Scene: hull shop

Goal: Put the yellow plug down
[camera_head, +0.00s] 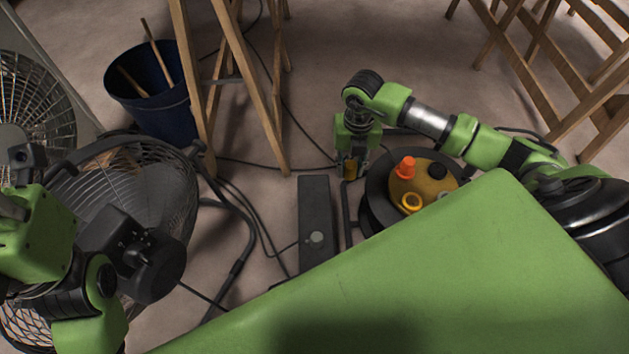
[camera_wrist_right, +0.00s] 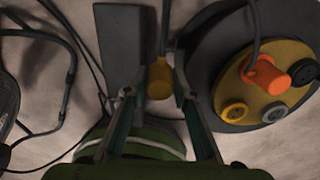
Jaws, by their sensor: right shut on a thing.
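The yellow plug (camera_head: 350,171) is small and sits between the fingertips of my right gripper (camera_head: 349,160), left of the cable reel (camera_head: 377,203). In the right wrist view the yellow plug (camera_wrist_right: 160,79) shows upright between the two fingers of my right gripper (camera_wrist_right: 155,92), which is shut on it. The plug is close to the floor, and I cannot tell whether it touches. My left arm shows at the lower left, but its fingers are not in sight.
The reel's yellow face holds an orange plug (camera_head: 405,167). A dark flat box (camera_head: 315,225) lies left of the reel. Cables cross the floor. Wooden trestles (camera_head: 187,85), a blue bucket (camera_head: 152,103) and a fan (camera_head: 160,190) stand left. A green panel (camera_head: 420,275) covers the front.

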